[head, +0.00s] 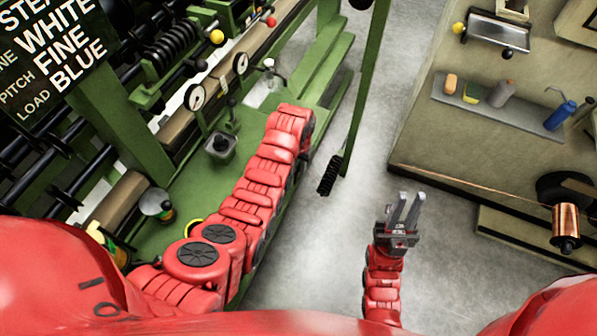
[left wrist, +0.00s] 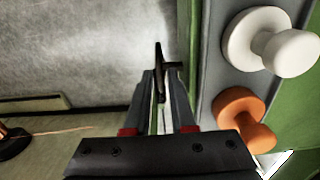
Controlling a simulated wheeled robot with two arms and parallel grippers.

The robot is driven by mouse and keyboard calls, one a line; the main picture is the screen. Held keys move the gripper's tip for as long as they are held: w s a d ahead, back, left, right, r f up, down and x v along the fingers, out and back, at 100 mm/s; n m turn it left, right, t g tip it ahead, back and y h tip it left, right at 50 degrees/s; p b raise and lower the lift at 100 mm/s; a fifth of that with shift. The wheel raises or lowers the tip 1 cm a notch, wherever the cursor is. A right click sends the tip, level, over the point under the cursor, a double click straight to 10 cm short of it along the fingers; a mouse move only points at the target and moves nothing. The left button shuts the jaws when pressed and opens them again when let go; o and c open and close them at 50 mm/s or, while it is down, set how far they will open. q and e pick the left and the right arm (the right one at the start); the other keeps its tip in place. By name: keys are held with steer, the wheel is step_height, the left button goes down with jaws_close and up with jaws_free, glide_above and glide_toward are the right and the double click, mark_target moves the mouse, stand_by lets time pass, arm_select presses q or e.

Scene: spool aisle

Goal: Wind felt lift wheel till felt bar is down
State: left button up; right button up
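In the left wrist view, my left gripper (left wrist: 162,90) has its two fingers apart, on either side of a thin dark part (left wrist: 159,72) seen edge-on with a short stub to its right. This may be the felt lift wheel, but I cannot be sure. A light gap shows between the fingers, and I cannot tell whether they touch the part. In the head view, the red left arm hides this gripper beside the green machine. My right gripper (head: 409,207) is open and empty above the grey floor. I cannot make out the felt bar.
A white knob (left wrist: 268,42) and an orange knob (left wrist: 244,116) stick out close right of my left gripper. A green post (head: 366,85) with a black brush (head: 328,176) stands by the arm. A bench (head: 450,150) with a copper spool (head: 566,222) lies right; clear floor lies between.

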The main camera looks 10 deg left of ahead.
mark_target(299, 170)
arm_select(q)
steer(key=shift+f, duration=1.55)
jaws_close()
